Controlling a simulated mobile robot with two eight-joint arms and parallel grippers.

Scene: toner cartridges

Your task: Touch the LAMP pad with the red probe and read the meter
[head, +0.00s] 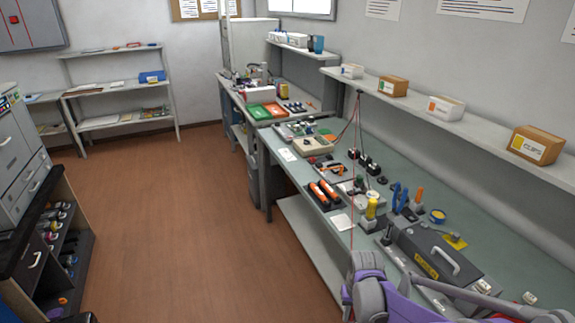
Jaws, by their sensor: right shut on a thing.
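My right gripper (361,270) is at the bottom centre, in front of the near bench edge. It is shut, and its fingertips are mostly hidden by its own purple and grey body. A thin red lead (353,205) hangs from above the bench and runs down to this gripper, which holds the red probe; the probe's tip cannot be made out. The bench (462,222) carries a beige box-shaped device (313,145) toward the far end, but I cannot tell whether it is the meter. The LAMP pad cannot be picked out at this size. My left gripper is out of view.
A dark grey case (432,262) with a light handle lies on the near bench. Orange-and-black items (325,194), a yellow-topped bottle (371,208) and blue pliers (400,197) stand beyond it. A shelf (455,110) with boxes overhangs the back. The floor (190,220) at left is clear.

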